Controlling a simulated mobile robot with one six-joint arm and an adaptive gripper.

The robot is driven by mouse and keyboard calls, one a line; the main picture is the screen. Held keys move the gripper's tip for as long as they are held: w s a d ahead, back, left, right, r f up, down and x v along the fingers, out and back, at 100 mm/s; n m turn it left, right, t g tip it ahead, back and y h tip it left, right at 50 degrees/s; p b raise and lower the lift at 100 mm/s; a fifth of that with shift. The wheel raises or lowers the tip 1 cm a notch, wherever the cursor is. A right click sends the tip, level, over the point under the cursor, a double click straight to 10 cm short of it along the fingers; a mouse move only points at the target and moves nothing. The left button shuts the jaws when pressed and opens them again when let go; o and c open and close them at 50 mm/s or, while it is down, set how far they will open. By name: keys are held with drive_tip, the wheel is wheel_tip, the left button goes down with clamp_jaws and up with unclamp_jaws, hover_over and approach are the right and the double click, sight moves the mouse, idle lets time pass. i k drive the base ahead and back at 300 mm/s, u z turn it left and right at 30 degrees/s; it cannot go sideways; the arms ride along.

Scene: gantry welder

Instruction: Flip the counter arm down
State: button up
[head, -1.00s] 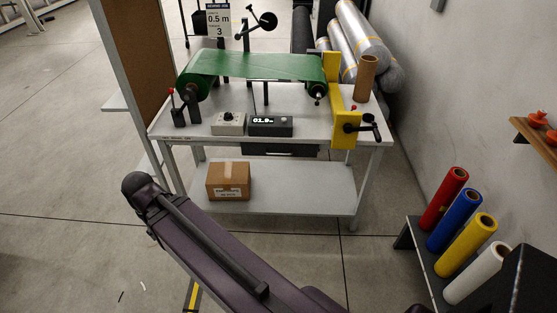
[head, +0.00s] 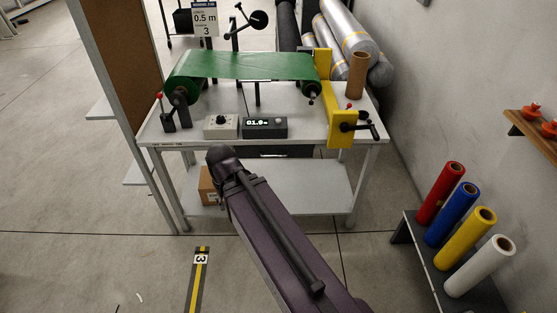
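The counter arm (head: 238,26) is a black arm with a round wheel (head: 259,20) at its end. It stands raised at the back of the workbench, with the wheel up and clear above the green sheet (head: 240,66). The green sheet is stretched between two rollers across the bench. A small box with a display reading about 01.9 (head: 265,128) sits at the bench front. My purple arm reaches up from the bottom toward the bench's front edge. My gripper is not in view.
The workbench (head: 310,127) also holds a grey knob box (head: 221,127), a yellow bracket with a crank (head: 341,122) and a cardboard tube (head: 358,75). A rack of coloured rolls (head: 440,193) stands at the right. A brown panel (head: 110,65) stands at the left.

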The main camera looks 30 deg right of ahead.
sight(259, 20)
drive_tip(key=z, duration=0.65)
drive_tip(key=k, duration=0.95)
drive_tip(key=u, duration=0.05)
drive_tip(key=i, duration=0.8)
